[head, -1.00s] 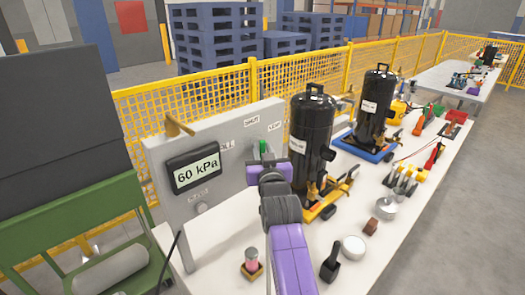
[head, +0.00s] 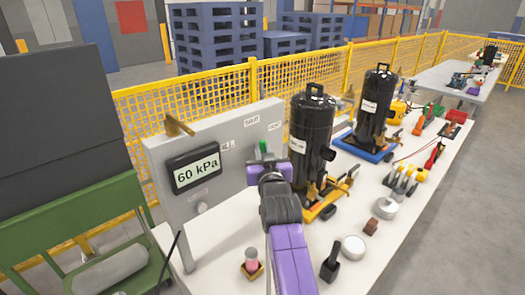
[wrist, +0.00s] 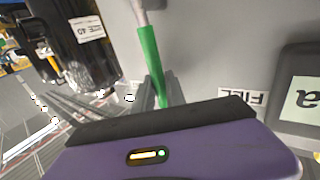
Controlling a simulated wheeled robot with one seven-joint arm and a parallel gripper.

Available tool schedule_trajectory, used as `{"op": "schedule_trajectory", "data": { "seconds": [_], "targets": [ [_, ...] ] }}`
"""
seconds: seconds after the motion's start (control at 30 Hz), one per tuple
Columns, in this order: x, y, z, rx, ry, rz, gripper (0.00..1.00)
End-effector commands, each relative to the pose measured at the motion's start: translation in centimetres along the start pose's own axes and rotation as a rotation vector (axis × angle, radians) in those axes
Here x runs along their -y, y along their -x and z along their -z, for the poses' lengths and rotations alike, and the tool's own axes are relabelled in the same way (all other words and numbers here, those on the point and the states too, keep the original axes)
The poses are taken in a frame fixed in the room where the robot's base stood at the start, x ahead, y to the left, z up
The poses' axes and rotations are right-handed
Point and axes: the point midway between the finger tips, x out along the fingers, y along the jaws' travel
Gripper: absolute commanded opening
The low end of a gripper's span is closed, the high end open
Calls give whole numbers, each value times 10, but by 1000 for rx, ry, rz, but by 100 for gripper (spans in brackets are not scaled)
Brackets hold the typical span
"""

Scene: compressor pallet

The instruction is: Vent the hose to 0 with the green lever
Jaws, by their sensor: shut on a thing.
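The green lever (head: 263,147) stands up from the grey panel (head: 225,143), below the SHUT label (head: 252,123). In the wrist view the lever (wrist: 149,60) runs down between my fingers. My gripper (head: 264,161) is shut on the lever's grip; in the wrist view the fingers (wrist: 156,90) close around it from both sides. My arm hides the lever's lower part in the head view. The display (head: 195,168) on the panel reads 60 kPa. The hose itself I cannot make out clearly.
A black cylinder on a yellow base (head: 311,130) stands close to the right of my gripper. Another on a blue base (head: 373,105) is behind it. A pink-topped item (head: 251,258), a black block and a silver disc (head: 353,247) lie in front.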

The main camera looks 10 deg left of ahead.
Motion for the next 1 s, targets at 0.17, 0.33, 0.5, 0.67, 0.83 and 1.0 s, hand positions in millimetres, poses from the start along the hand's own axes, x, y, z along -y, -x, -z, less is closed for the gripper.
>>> {"op": "schedule_trajectory", "data": {
  "seconds": [0.17, 0.33, 0.5, 0.67, 0.83, 1.0],
  "targets": [
    [0, 0, 0, 1, 0, 0, 0],
    [0, 0, 0, 1, 0, 0, 0],
    [0, 0, 0, 1, 0, 0, 0],
    [0, 0, 0, 2, -1, 0, 0],
    [-2, -2, 1, 14, -22, -1, 0],
    [-9, -5, 1, 55, -82, -2, 0]
  ]
}}
